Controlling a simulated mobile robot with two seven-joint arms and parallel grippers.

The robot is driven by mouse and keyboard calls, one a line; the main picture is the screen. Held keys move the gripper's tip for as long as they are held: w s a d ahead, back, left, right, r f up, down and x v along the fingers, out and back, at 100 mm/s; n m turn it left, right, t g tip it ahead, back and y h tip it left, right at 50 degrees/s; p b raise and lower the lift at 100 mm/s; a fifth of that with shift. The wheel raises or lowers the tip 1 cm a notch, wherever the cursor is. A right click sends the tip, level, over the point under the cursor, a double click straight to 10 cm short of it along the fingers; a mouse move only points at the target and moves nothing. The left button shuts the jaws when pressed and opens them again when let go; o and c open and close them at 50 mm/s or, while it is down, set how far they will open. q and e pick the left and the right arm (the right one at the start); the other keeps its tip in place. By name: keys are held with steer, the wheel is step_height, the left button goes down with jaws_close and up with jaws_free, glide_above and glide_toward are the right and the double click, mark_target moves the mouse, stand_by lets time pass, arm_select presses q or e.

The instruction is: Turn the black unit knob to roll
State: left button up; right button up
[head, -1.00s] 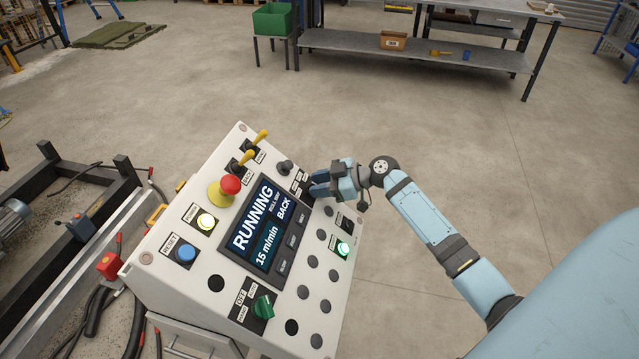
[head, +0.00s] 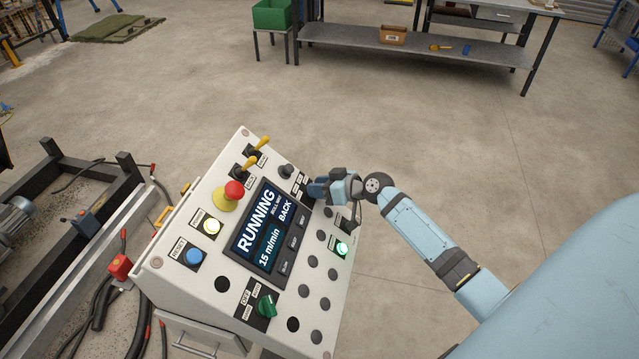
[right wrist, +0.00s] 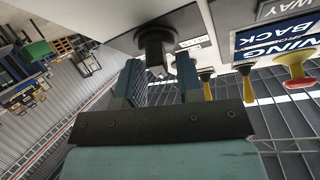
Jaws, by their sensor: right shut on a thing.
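A slanted white control panel (head: 190,275) stands in the middle of the head view. My right gripper (head: 316,188) is at its right edge, beside the screen (head: 267,232), and hides the black unit knob there. In the right wrist view the black unit knob (right wrist: 153,45) stands out from the panel between the ends of my two fingers (right wrist: 158,72). The gripper is shut on it. White position labels show beside the knob, but I cannot read which one it points at. The screen reads RUNNING, 15 m/min and BACK. My left gripper is not in view.
Near the gripper are a small black knob (head: 286,171) and two yellow levers (head: 256,160). A red mushroom button (head: 234,190), a lit green button (head: 341,249) and a green selector (head: 266,306) are on the panel. The floor right of it is clear.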

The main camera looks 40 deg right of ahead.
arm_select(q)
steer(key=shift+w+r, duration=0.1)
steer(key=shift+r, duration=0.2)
arm_select(e)
steer(key=o, duration=0.6)
steer(key=shift+w, duration=0.1)
arm_select(q)
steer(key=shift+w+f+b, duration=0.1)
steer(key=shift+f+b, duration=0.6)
steer(key=shift+b, duration=0.2)
arm_select(e)
steer(key=v, duration=1.3)
steer(key=shift+s+d+r, duration=0.15)
steer(key=shift+s+r, duration=0.05)
steer(key=shift+s, duration=0.1)
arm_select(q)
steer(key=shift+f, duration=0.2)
